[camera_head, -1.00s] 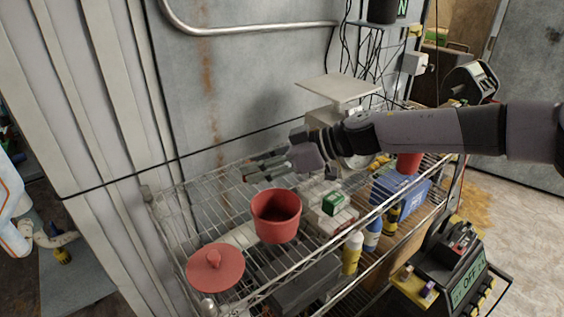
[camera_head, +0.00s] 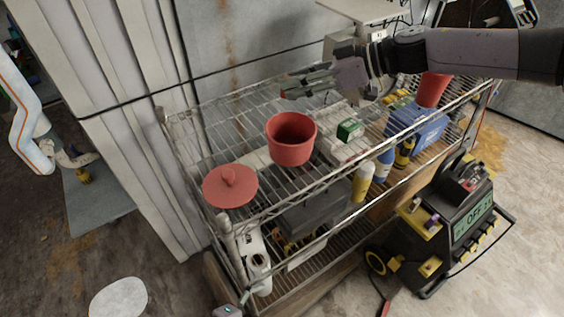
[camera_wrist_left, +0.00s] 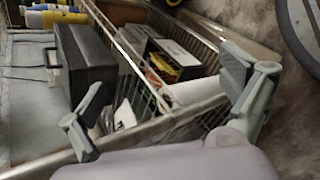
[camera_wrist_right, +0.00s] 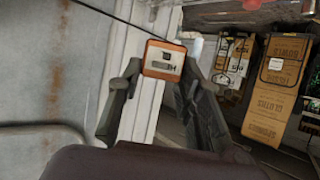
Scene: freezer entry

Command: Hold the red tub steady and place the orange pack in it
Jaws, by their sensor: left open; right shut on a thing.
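The red tub (camera_head: 291,152) stands open and upright on the wire shelf in the head view, and it looks empty as far as I can see into it. My right gripper (camera_head: 292,86) is above the shelf, beyond the tub in the picture and apart from it. In the right wrist view my right gripper (camera_wrist_right: 150,85) is shut on the orange pack (camera_wrist_right: 164,61), which has a pale label face. My left gripper (camera_wrist_left: 168,105) is open and empty in the left wrist view, near the shelf edge.
A red lid (camera_head: 230,187) lies left of the tub. White boxes with a green pack (camera_head: 350,131), bottles (camera_head: 363,182) and another red container (camera_head: 432,90) stand to the right. A dark case (camera_wrist_left: 84,60) lies beside the left fingers. The shelf's front rail borders the tub's side.

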